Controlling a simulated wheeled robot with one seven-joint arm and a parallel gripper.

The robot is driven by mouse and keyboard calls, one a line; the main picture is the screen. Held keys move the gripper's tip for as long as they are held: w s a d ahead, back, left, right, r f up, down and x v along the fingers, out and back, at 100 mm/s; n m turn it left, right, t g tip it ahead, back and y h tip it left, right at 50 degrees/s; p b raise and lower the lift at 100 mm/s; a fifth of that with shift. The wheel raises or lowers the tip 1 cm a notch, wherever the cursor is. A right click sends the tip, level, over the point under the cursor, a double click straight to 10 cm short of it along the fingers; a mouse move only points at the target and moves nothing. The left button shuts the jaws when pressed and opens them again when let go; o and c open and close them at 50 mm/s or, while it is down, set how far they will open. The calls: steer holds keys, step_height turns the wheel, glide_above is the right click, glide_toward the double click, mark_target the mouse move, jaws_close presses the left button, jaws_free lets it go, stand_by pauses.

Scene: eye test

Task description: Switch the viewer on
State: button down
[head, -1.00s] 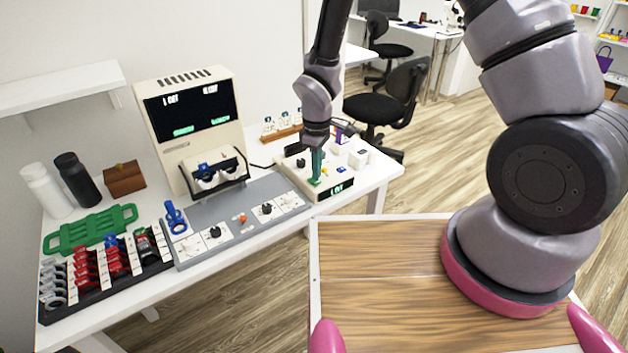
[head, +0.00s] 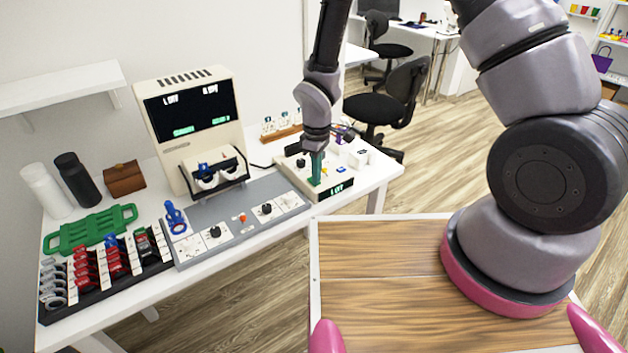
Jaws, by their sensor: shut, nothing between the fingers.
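The viewer (head: 158,150) is a tall beige machine on the white desk. It has a dark screen (head: 190,110) with small white writing and two green patches, and a black-framed eyepiece (head: 215,174) below it. To its right is a white control box (head: 298,179) with knobs, small coloured buttons and a dark display (head: 337,188) with pale writing, perhaps "OFF". My gripper (head: 316,178) is shut and empty, pointing down at the control box top, by a green patch. It hides part of the top; I cannot tell whether the tips touch.
A grey panel (head: 240,238) with knobs and a blue-handled part lies in front of the viewer. A black rack (head: 110,285) of red and grey pieces, a green tray (head: 88,230), two bottles and a brown box (head: 124,179) fill the left. A wooden rack stands behind the control box.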

steer(key=shift+r, duration=3.5)
steer(key=w+d+r+m+t, duration=0.1)
steer(key=d+r+m, duration=0.1)
steer(key=d+r, duration=0.35)
steer(key=d+r+m+t+y, duration=0.1)
steer(key=d+r+m, duration=0.15)
steer(key=r, duration=0.65)
steer(key=w+d+r+m+t, duration=0.1)
steer(key=d+r+m, duration=0.25)
steer(key=r, duration=0.35)
steer(key=s+d+r+m+t, duration=0.2)
steer(key=s+d+r+m, duration=0.2)
steer(key=s+r, duration=0.3)
steer(key=s+d+r+m+t+y, duration=0.1)
steer(key=s+d+r+m+t, duration=0.1)
steer(key=s+d+r+m, duration=0.3)
step_height(320, 180, up, 4)
steer(key=shift+s+d+f, duration=0.1)
steer(key=shift+s+d, duration=1.05)
